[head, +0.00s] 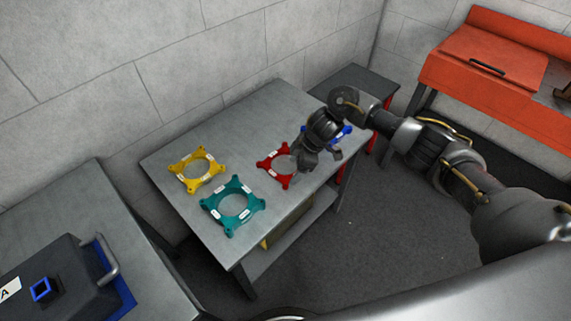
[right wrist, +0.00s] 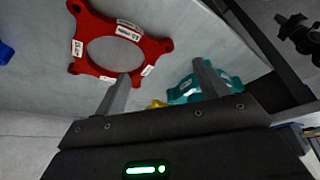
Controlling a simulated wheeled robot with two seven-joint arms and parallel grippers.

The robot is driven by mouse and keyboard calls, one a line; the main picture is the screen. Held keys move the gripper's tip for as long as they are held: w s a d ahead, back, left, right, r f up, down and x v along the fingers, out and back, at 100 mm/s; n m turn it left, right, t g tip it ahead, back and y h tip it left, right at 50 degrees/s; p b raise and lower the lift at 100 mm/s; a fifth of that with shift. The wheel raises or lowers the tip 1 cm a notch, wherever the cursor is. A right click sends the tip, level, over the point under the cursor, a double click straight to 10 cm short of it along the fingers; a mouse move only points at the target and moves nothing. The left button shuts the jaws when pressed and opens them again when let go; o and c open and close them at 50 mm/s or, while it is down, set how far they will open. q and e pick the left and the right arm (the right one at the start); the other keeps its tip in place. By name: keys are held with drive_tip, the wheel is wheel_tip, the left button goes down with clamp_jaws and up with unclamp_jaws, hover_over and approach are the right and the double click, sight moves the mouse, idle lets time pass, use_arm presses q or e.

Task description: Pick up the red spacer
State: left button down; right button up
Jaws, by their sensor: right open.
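The red spacer (head: 263,164) is a flat ring with several corner lugs and white labels, lying on the grey table (head: 255,115). My right gripper (head: 300,168) is over its right side in the head view and hides part of it. In the right wrist view, the red spacer (right wrist: 90,27) lies beyond the fingers, towards the upper left. The two fingers of my right gripper (right wrist: 160,84) are apart with nothing between them. The left fingertip overlaps the spacer's edge in that picture; I cannot tell whether they touch. My left gripper is not in view.
A teal spacer (head: 211,204) and a yellow spacer (head: 183,168) lie left on the same table. A blue spacer (head: 346,131) is partly hidden behind my right arm. A red workbench (head: 485,62) stands right; a case (head: 55,275) with a blue square part sits lower left.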

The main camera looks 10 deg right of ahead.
sight(285, 181)
drive_tip(key=shift+x, duration=3.55)
drive_tip(key=shift+w+d, duration=0.1)
drive_tip(key=shift+d, duration=0.1)
drive_tip(key=c, duration=1.5)
